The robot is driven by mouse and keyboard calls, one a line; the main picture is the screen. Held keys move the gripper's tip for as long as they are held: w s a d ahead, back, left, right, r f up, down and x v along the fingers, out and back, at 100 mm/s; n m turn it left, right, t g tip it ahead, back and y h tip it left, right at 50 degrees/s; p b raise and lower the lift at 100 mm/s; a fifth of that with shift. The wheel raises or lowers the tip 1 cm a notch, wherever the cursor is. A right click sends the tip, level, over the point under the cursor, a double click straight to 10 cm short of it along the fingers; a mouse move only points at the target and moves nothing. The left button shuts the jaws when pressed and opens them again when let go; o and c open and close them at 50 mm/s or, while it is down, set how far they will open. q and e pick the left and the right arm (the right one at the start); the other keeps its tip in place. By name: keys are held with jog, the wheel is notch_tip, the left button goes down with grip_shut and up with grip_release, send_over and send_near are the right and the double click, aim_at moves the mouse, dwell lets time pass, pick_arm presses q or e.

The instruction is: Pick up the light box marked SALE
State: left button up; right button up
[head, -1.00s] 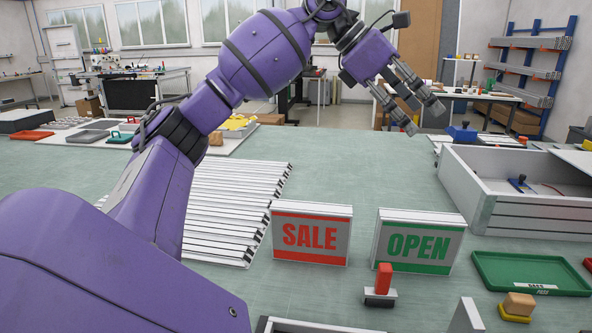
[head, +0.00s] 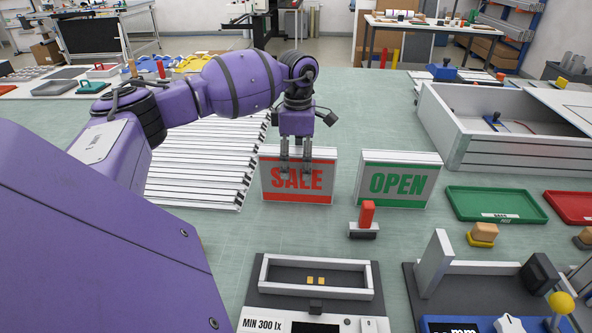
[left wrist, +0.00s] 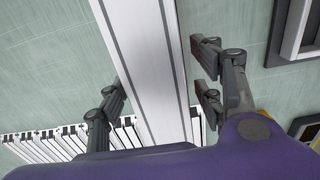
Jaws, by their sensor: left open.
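The light box marked SALE (head: 322,184) stands upright on the bench, with red lettering and a red band along its bottom. My left gripper (head: 295,170) is open and points down at it; its fingers cover part of the lettering in the head view. In the left wrist view the box's pale, long top (left wrist: 145,60) runs between the spread fingers, one finger on its left and two on its right. I cannot tell whether the fingers touch the box. My right gripper is not in view.
A similar box marked OPEN (head: 398,184) stands close to the right. A small stand with a red block (head: 367,215) is in front, and a light-meter fixture (head: 262,285) nearer. White slats (head: 195,165) lie to the left. A green tray (head: 495,205) is at right.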

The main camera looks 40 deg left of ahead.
pick_arm(q)
notch_tip(320, 180, down, 3)
jog(key=shift+r, duration=0.2)
jog(key=shift+w+r, duration=0.1)
grip_shut()
